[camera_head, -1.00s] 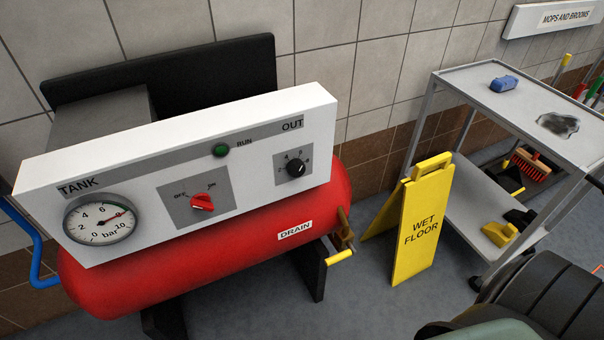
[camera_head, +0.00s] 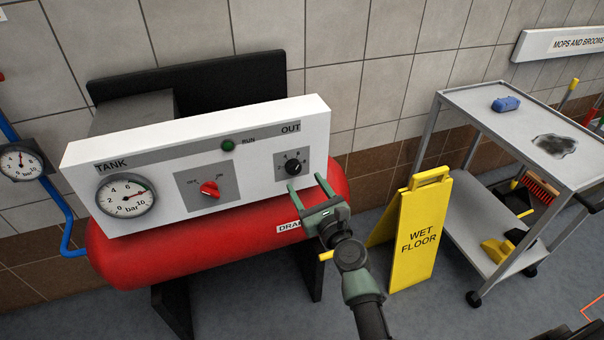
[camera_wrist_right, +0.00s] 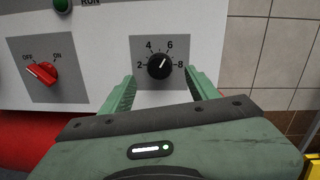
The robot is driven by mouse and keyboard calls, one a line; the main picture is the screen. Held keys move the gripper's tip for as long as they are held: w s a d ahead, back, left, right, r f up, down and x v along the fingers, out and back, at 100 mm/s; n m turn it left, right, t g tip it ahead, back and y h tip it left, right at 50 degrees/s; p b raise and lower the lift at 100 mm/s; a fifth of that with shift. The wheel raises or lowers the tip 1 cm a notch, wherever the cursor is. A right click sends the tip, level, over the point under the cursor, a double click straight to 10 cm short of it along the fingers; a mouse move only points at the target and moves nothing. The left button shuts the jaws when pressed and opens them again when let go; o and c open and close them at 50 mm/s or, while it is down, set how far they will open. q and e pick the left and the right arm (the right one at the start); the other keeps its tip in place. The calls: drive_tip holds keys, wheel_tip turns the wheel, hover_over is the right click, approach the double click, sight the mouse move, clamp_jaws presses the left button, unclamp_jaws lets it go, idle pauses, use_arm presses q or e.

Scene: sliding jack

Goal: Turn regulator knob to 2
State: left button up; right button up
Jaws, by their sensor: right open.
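The regulator knob (camera_head: 293,165) is small, round and black, on a grey plate under OUT at the right end of the white panel (camera_head: 250,133). In the right wrist view the knob (camera_wrist_right: 160,66) has a white mark pointing up and right, towards 6, on a scale of 2, 4, 6, 8. My right gripper (camera_head: 306,182) is open and empty, just below and in front of the knob in the head view. In the right wrist view its two green fingers (camera_wrist_right: 159,82) stand to either side of the knob, apart from it. My left gripper is out of view.
A red switch (camera_head: 209,189) marked OFF and ON and a tank gauge (camera_head: 126,196) are left on the panel. Below is the red tank (camera_head: 190,246). A yellow wet floor sign (camera_head: 418,235) and a grey trolley (camera_head: 480,104) stand to the right.

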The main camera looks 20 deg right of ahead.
sight(295, 170)
drive_tip(key=w, duration=0.5)
drive_tip(key=shift+w+a, duration=0.2)
drive_tip(key=shift+a, duration=0.05)
drive_tip(key=shift+w+f, duration=0.1)
drive_tip(key=shift+w, duration=0.35)
clamp_jaws()
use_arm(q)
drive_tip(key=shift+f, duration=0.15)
